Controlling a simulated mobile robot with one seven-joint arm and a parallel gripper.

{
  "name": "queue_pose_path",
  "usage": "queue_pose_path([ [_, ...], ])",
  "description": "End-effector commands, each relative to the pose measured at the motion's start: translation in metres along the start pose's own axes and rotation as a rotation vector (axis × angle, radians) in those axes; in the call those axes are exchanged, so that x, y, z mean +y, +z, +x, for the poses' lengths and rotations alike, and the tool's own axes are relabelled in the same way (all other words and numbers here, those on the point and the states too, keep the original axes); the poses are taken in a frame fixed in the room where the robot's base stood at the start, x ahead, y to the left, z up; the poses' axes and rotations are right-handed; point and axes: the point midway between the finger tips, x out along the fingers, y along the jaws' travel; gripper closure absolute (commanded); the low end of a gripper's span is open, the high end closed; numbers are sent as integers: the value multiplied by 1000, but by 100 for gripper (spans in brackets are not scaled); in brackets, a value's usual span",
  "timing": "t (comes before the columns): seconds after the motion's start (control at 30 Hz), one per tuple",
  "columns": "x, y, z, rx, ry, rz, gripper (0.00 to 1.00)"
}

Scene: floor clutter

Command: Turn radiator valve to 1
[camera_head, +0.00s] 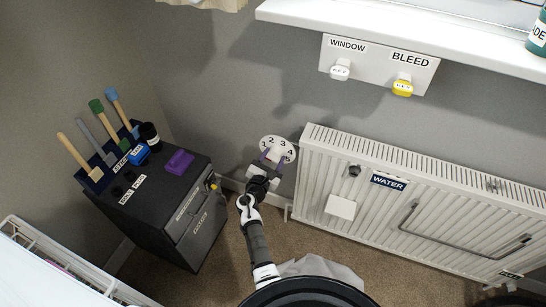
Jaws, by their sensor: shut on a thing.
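The radiator valve's round white dial plate (284,144) is on the wall, left of the white radiator (345,187).
A dark cabinet (190,222) with brushes, jars and a purple block (179,162) stands at left. A panel (376,66) holds a white key (340,70) and a yellow key (403,85) under the windowsill (400,28). A white rack (55,260) is at lower left.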

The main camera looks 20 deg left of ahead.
Motion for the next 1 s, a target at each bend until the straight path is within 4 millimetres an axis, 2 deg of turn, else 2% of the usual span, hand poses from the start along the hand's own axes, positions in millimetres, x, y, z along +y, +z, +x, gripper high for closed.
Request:
queue_pose_path([
  [0.6, 0, 0, 0, 0, 1, -41, 76],
  [0.63, 0, 0, 0, 0, 1, -41, 49],
  [0.77, 0, 0, 0, 0, 0, -40, 32],
  [1.0, 0, 0, 0, 0, 0, -40, 31],
])
